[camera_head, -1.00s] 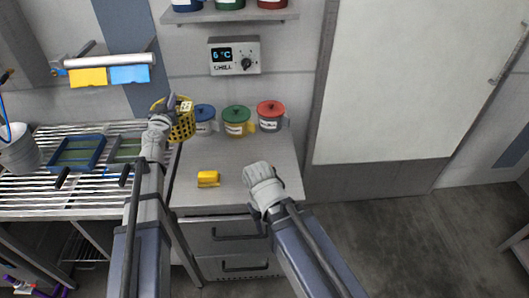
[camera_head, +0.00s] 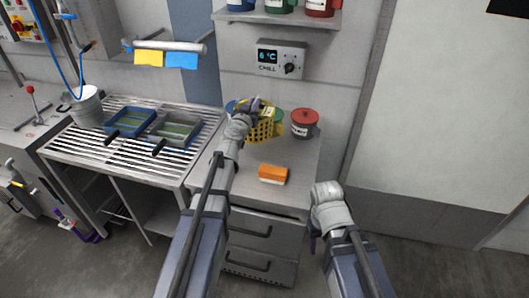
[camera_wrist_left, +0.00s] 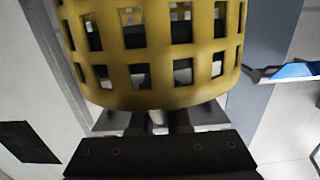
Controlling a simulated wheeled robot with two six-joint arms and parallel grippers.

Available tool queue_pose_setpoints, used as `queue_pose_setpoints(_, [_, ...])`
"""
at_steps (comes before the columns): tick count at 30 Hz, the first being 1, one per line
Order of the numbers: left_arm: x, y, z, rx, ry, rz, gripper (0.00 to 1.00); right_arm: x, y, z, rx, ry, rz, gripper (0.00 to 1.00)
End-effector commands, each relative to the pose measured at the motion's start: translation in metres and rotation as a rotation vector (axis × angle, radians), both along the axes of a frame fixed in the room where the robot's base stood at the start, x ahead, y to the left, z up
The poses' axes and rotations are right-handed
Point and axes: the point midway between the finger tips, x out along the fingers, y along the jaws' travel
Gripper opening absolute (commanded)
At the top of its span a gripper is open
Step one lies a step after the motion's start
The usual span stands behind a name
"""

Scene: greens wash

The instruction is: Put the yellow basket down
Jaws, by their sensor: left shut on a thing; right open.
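The yellow basket (camera_head: 262,131) is a perforated tub, held up at the back of the steel counter (camera_head: 240,182) in the head view. My left gripper (camera_head: 250,110) is shut on it. In the left wrist view the basket (camera_wrist_left: 150,55) fills the top, right at the fingers (camera_wrist_left: 160,122). I cannot tell whether its bottom touches anything. My right gripper (camera_head: 315,232) is open and empty, low in front of the counter's right side; its fingers are partly hidden by the wrist.
A red-lidded jar (camera_head: 304,124) stands right of the basket; blue- and green-lidded jars are partly hidden behind it. An orange block (camera_head: 272,174) lies on the counter. The slatted rack (camera_head: 85,140) at left holds a blue tray (camera_head: 107,128) and a grey tray (camera_head: 197,137).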

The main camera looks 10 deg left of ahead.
Motion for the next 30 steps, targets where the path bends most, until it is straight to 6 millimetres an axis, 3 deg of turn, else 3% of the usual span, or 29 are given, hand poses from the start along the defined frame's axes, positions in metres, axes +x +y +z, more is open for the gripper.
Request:
queue_pose_setpoints(5, [0.000, 0.000, -0.007, 0.000, 0.000, 0.000, 0.00, 0.000, 0.000, -0.007, 0.000, 0.000, 0.000, 0.50])
queue_pose_setpoints(16, [0.000, 0.000, -0.058, 0.000, 0.000, 0.000, 0.00, 0.000, 0.000, -0.058, 0.000, 0.000, 0.000, 0.50])
queue_pose_setpoints(25, [0.000, 0.000, -0.063, 0.000, 0.000, 0.000, 0.00, 0.000, 0.000, -0.063, 0.000, 0.000, 0.000, 0.50])
queue_pose_setpoints(30, [0.000, 0.000, -0.079, 0.000, 0.000, 0.000, 0.00, 0.000, 0.000, -0.079, 0.000, 0.000, 0.000, 0.50])
